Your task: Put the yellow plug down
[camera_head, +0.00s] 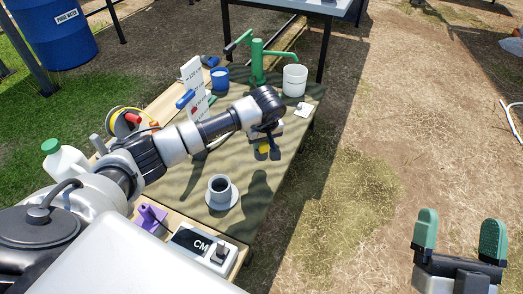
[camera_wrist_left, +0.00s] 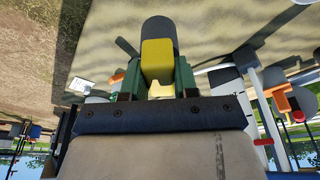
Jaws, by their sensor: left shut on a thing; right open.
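The yellow plug (camera_head: 264,149) is held in my left gripper (camera_head: 267,147) above the right part of the cloth-covered table, partly hidden by the fingers. In the left wrist view, the yellow plug (camera_wrist_left: 157,62) sits between the green fingers of my left gripper (camera_wrist_left: 157,82), with a dark grey rounded part at its far end. The patterned cloth shows behind it; I cannot tell the exact height above it. My right gripper (camera_head: 460,230) is open and empty over bare ground, right of the table.
A green hand pump (camera_head: 257,62), a white bucket (camera_head: 294,80) and a blue mug (camera_head: 220,78) stand at the back. A "CM" device (camera_head: 189,240) and purple holder (camera_head: 150,216) are in front. Cloth right of centre is clear.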

